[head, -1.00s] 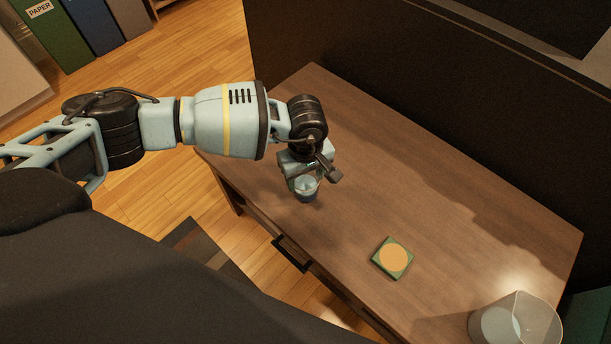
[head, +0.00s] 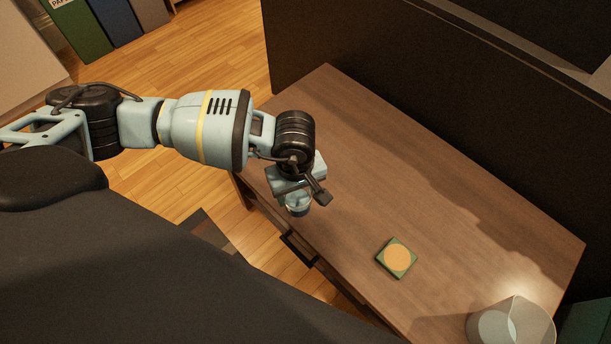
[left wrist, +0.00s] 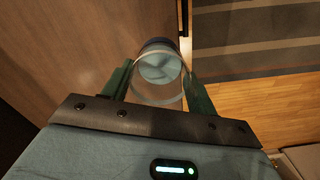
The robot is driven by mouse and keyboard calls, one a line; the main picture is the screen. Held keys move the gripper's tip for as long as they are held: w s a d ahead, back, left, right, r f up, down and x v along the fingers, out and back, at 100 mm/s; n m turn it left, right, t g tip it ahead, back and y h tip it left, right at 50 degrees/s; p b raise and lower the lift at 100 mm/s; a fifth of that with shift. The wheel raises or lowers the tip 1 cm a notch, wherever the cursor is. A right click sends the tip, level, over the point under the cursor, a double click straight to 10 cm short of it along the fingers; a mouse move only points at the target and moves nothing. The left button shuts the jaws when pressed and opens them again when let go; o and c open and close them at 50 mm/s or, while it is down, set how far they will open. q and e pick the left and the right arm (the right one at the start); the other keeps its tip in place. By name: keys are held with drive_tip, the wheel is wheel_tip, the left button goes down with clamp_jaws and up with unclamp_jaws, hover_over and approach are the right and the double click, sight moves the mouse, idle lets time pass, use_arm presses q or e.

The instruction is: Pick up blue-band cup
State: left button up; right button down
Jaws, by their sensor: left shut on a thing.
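The cup (head: 298,207) is clear with a dark blue band and shows below my left gripper (head: 299,197) in the head view. In the left wrist view the cup (left wrist: 160,70) sits between the two green fingers of my left gripper (left wrist: 160,88), which is shut on it. I look into its round mouth; the dark band shows at its far end. The gripper's body hides part of the cup in the head view. The cup is near the table's left front edge; its height above the top is hard to tell. My right gripper is not in view.
A green square coaster with an orange disc (head: 397,258) lies on the wooden table (head: 400,180). A dark panel (head: 400,80) rises behind the table. The table's middle is bare.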

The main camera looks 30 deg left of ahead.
use_arm(q)
drive_tip(key=s+a+p, duration=0.1)
drive_tip(key=s, duration=0.7)
drive_tip(key=shift+a+r, duration=0.2)
drive_tip(key=shift+r, duration=0.2)
drive_tip(key=shift+s, duration=0.15)
